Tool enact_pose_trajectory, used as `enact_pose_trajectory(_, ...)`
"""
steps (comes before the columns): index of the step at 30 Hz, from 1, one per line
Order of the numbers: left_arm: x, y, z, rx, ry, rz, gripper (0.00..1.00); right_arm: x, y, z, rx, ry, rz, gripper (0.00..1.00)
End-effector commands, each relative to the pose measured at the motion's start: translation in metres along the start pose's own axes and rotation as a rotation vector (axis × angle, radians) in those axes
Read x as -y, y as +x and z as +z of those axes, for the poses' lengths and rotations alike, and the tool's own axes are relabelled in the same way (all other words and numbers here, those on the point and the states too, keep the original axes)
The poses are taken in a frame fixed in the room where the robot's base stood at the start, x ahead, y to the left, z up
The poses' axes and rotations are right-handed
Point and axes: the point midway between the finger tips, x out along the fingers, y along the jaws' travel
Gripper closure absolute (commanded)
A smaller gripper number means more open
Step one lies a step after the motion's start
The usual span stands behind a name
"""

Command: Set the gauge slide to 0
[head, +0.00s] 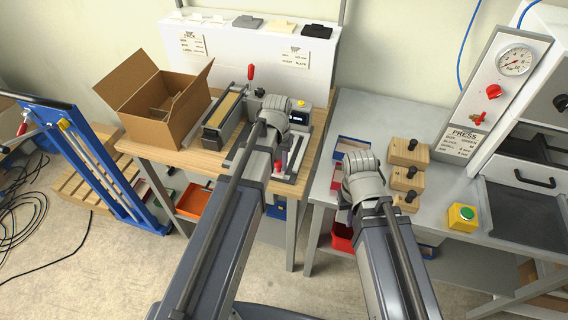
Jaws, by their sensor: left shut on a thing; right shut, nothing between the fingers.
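The gauge machine (303,140) stands at the right end of the wooden bench, with a small dark display and a yellow button box at its back. My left gripper (275,108) reaches over it and is shut on a part there, apparently the gauge slide. My wrist hides the fingertips, the slide and any scale, so I cannot read its setting. My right gripper (362,172) is shut and empty over the near left edge of the grey press table; its fingertips are also hidden.
An open cardboard box (153,102) stands left of a long trough (222,112) on the bench. A red-tipped lever (250,73) rises behind. Wooden blocks with knobs (407,152) lie right of my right gripper. A yellow box with a green button (462,217) and the press (500,90) are farther right.

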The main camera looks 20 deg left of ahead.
Motion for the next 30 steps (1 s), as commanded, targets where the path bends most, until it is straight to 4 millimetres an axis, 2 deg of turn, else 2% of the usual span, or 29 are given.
enact_pose_trajectory(9,0.087,0.0,-0.001,0.001,-0.008,-0.002,1.0,0.0,0.0,0.0,0.0,0.0,0.0,1.0)
enact_pose_trajectory(15,0.136,0.0,-0.001,0.001,-0.006,-0.002,1.0,0.0,0.0,0.0,0.0,0.0,0.0,1.0)
enact_pose_trajectory(21,0.168,0.0,0.0,0.001,-0.003,-0.002,1.0,0.0,0.0,0.0,0.0,0.0,0.0,1.0)
enact_pose_trajectory(30,0.185,0.0,0.0,0.0,-0.003,-0.006,1.0,0.0,0.0,0.0,0.0,0.0,0.0,1.0)
